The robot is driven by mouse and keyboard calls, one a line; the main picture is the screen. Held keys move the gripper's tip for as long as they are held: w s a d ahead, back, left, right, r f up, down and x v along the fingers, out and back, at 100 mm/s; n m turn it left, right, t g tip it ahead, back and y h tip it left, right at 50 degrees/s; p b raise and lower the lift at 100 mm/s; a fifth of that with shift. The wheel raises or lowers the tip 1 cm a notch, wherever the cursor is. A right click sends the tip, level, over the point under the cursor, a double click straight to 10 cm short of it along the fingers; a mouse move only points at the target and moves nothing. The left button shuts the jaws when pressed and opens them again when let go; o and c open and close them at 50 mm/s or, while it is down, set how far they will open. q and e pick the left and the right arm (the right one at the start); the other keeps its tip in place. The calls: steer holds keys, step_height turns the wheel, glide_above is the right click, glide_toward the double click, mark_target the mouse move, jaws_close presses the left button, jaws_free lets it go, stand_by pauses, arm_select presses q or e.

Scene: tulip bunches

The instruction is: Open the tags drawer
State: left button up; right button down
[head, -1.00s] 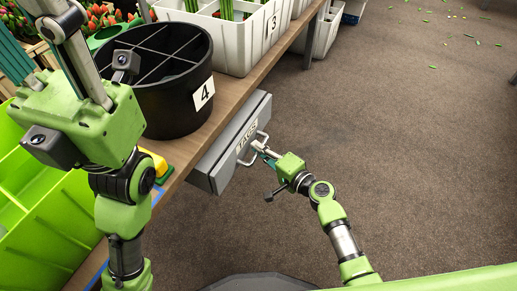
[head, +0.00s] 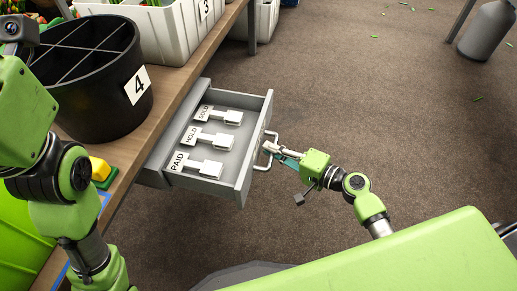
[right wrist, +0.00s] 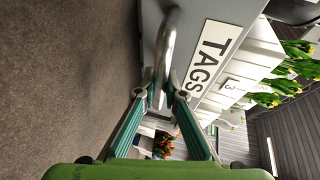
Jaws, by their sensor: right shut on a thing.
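The grey tags drawer (head: 256,160) stands pulled out from under the wooden bench in the head view. Inside lie white tags labelled SOLD (head: 219,115), HOLD (head: 208,137) and PAID (head: 196,165). My right gripper (head: 277,151) is shut on the drawer's metal handle (head: 265,153) at its front. In the right wrist view, the fingers (right wrist: 160,92) close around the handle bar (right wrist: 168,45), beside the TAGS label (right wrist: 208,55). My left arm is at the left edge of the head view; its gripper's fingers are out of frame.
A black divided bucket marked 4 (head: 98,95) and a white crate marked 3 (head: 170,35) stand on the bench (head: 160,125). A yellow and green object (head: 101,172) lies near the bench edge. A grey cylinder (head: 487,32) stands at the upper right.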

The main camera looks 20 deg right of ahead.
steer(key=shift+s+d, duration=0.3)
steer(key=shift+d, duration=0.1)
steer(key=c, duration=2.4)
jaws_free()
steer(key=shift+o, duration=0.2)
steer(key=v, duration=1.2)
